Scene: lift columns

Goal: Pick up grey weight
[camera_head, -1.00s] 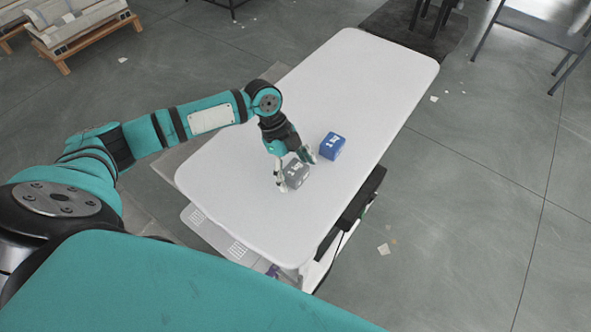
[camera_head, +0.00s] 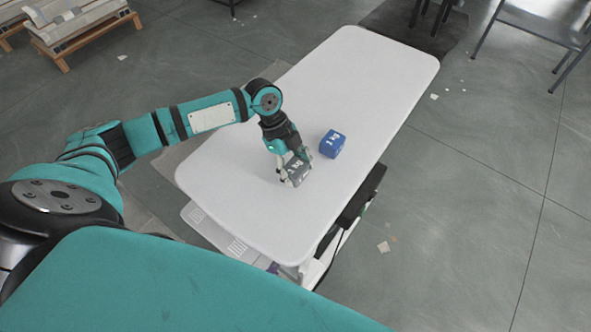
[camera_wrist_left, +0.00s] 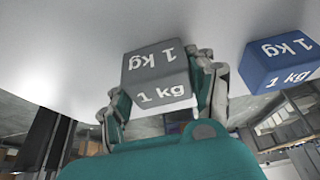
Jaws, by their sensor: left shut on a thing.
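The grey weight (camera_head: 296,172) is a small cube marked "1 kg" on the white table (camera_head: 345,75). In the left wrist view the grey weight (camera_wrist_left: 158,75) sits between the fingers of my left gripper (camera_wrist_left: 165,100). In the head view my left gripper (camera_head: 295,168) is shut on it, one finger on each side. I cannot tell whether the weight touches the table or is slightly above it. My right gripper is not in view.
A blue 1 kg weight (camera_head: 332,144) stands close by to the right of the grey one; it also shows in the left wrist view (camera_wrist_left: 280,62). The far part of the table is clear. A chair (camera_head: 535,30) and pallets (camera_head: 80,25) stand on the floor away from it.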

